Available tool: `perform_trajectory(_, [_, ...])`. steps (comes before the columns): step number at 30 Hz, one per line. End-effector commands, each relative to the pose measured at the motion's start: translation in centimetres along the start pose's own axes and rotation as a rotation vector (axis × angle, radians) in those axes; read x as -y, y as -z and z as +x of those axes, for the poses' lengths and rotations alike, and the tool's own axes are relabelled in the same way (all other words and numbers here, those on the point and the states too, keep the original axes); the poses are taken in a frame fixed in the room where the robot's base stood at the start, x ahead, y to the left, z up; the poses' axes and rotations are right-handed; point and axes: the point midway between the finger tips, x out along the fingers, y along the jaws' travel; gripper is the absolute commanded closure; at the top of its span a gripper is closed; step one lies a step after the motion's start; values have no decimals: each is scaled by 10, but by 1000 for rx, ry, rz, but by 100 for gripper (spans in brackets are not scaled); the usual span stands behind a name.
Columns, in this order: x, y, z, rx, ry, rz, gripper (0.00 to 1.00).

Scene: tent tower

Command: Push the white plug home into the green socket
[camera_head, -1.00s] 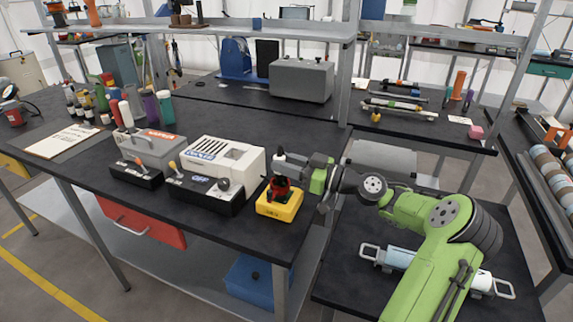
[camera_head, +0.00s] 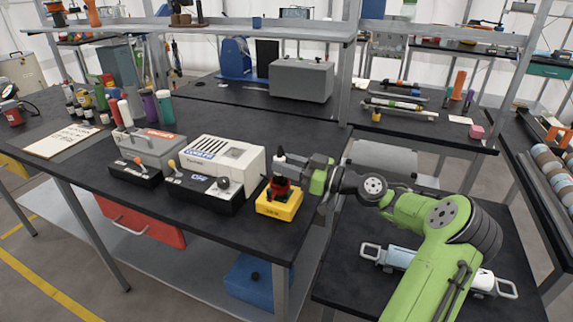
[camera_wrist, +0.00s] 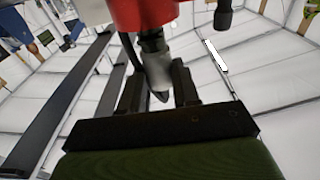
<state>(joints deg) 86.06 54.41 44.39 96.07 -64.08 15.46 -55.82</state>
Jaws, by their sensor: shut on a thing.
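My gripper (camera_head: 285,168) is at the front right corner of the black bench, just above a red part (camera_head: 281,188) on a yellow box (camera_head: 279,205). In the wrist view my gripper (camera_wrist: 160,88) has its dark fingers shut on a grey stem (camera_wrist: 156,67) with a dark tip. The stem meets the red part (camera_wrist: 143,12) at the top of that view. I cannot clearly make out a white plug or a green socket. The fingers hide part of the contact in the head view.
A white vented box (camera_head: 224,163) and a black switch box (camera_head: 205,195) stand left of the yellow box. A grey metal case (camera_head: 301,80) stands behind.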

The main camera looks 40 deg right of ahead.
Motion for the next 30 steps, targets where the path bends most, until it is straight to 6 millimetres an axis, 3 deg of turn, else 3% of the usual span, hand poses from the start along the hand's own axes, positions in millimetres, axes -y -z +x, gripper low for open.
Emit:
perform_trajectory(25, [0,-22,-2,-1,1,0,100])
perform_trajectory(26, [0,-22,-2,0,1,0,68])
perform_trajectory(30, [0,-21,-2,0,0,0,46])
